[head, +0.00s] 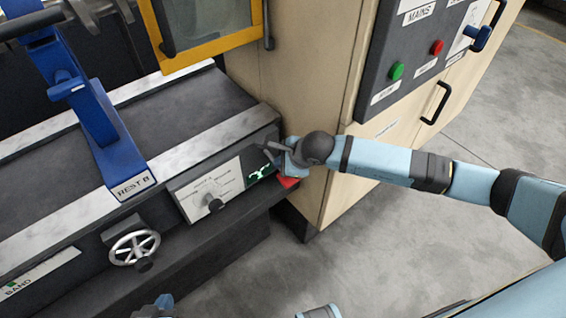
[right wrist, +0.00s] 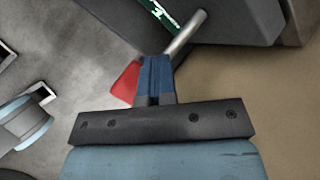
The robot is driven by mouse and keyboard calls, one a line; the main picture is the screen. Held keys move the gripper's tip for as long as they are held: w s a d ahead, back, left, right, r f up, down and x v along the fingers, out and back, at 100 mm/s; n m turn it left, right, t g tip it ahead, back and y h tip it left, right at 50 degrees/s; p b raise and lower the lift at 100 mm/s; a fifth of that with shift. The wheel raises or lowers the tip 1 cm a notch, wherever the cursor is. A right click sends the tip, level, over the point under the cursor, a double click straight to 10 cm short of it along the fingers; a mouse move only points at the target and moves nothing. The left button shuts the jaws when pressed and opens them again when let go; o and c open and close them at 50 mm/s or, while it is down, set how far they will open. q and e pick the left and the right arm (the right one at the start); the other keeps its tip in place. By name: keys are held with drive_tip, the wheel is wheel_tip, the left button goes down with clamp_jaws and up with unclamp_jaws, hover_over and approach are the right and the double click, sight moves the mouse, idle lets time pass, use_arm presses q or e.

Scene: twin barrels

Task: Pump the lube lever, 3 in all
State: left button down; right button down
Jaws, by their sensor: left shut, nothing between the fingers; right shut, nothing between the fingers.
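The lube lever shows in the right wrist view as a pale metal rod (right wrist: 187,38) at the machine's end, with a red part (right wrist: 125,83) beside my fingers. In the head view the red part (head: 288,183) peeks out below my right gripper (head: 286,160). That gripper is shut, its blue fingers (right wrist: 154,77) close to the lever and partly covering it. Whether they touch it cannot be told. A green-marked label (head: 262,173) sits on the panel beside it. My left gripper (head: 162,302) only just shows at the bottom edge, shut and away from the lever.
The lathe bed (head: 180,105) carries the blue rest B (head: 100,130). A handwheel (head: 134,246) and a dial panel (head: 211,190) are on its front. A beige cabinet (head: 300,95) with a grey button panel stands right behind my right gripper. Floor in front is free.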

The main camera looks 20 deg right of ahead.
idle(0.7)
drive_tip(key=shift+w+r+p, duration=0.1)
drive_tip(key=shift+r+p, duration=0.4)
drive_tip(key=shift+r, duration=0.5)
use_arm(q)
drive_tip(key=shift+a+r, duration=0.2)
drive_tip(key=shift+a, duration=0.15)
use_arm(e)
drive_tip(key=shift+w+a+r, duration=0.1)
drive_tip(key=shift+w+r, duration=0.05)
drive_tip(key=shift+r, duration=0.7)
use_arm(q)
drive_tip(key=shift+p, duration=0.3)
use_arm(e)
drive_tip(key=shift+w+r, duration=0.1)
drive_tip(key=shift+r, duration=0.45)
use_arm(q)
drive_tip(key=shift+d+r+p, duration=0.15)
drive_tip(key=shift+r+p, duration=0.35)
drive_tip(key=shift+r, duration=0.15)
drive_tip(key=shift+d+r+p, duration=0.15)
drive_tip(key=shift+r+p, duration=0.35)
drive_tip(key=shift+r, duration=0.1)
use_arm(e)
drive_tip(key=r, duration=0.3)
drive_tip(key=shift+w+a+r, duration=0.1)
drive_tip(key=shift+w+r, duration=0.15)
drive_tip(key=shift+r, duration=0.15)
